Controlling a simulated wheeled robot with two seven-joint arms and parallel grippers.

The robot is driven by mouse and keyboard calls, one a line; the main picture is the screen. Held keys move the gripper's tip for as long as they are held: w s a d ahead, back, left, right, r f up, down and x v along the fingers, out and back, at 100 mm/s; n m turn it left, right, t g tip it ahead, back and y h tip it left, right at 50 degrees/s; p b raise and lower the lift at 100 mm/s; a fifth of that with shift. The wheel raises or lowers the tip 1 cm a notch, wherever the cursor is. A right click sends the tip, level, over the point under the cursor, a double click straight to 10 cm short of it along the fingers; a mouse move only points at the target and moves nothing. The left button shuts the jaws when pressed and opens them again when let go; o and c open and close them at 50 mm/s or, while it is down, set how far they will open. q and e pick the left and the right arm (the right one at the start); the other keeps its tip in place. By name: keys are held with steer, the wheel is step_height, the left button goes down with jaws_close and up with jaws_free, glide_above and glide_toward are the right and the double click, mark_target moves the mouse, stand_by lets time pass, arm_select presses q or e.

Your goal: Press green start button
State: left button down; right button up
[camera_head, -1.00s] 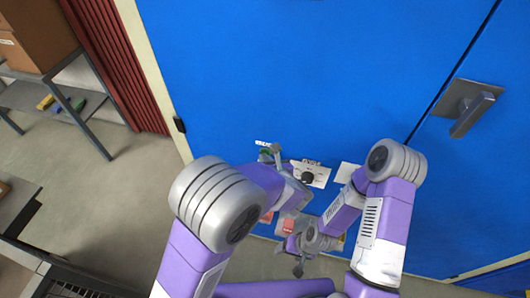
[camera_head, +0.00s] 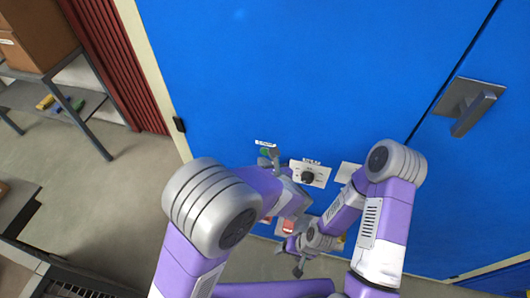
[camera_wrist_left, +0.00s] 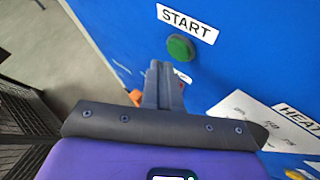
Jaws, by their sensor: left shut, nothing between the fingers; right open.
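The green start button (camera_head: 265,151) is on the blue door panel, under a white START label (camera_head: 265,143). In the left wrist view the round green button (camera_wrist_left: 181,48) stands just above and right of my left fingertips, with the START label (camera_wrist_left: 187,24) above it. My left gripper (camera_head: 268,158) is shut and empty, just below the button in the head view; its closed fingers (camera_wrist_left: 160,82) appear apart from the button. My right gripper (camera_head: 299,268) hangs low near the panel's bottom edge and is open and empty.
A black knob (camera_head: 308,177) on a white plate is right of the button, and a red part (camera_head: 288,227) sits lower. A door handle (camera_head: 470,106) is at the upper right. A grey shelf (camera_head: 75,100) with boxes stands at the left, beyond open floor.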

arm_select(q)
steer(key=s, duration=0.1)
steer(key=s+a, duration=0.1)
steer(key=s, duration=0.2)
steer(key=shift+s+a+b, duration=0.25)
steer(key=shift+s+b, duration=0.1)
steer(key=shift+s, duration=0.05)
stand_by(0.8)
steer(key=s+a+f+n+g, duration=0.4)
steer(key=s+f+n+g, duration=0.1)
steer(key=f, duration=0.3)
steer(key=s+a+f+n+g, duration=0.4)
steer(key=a+f+g, duration=0.1)
steer(key=f, duration=0.2)
steer(key=s+d+f+n+g+h, duration=0.35)
steer(key=s+f+n+h, duration=0.4)
steer(key=n, duration=0.75)
steer(key=w+a+f+n+t, duration=0.1)
steer(key=a+f+n, duration=0.3)
steer(key=n, duration=0.9)
steer(key=shift+w+a+f+n+t+h, duration=0.25)
steer(key=shift+t+h, duration=0.2)
steer(key=shift+t, duration=0.3)
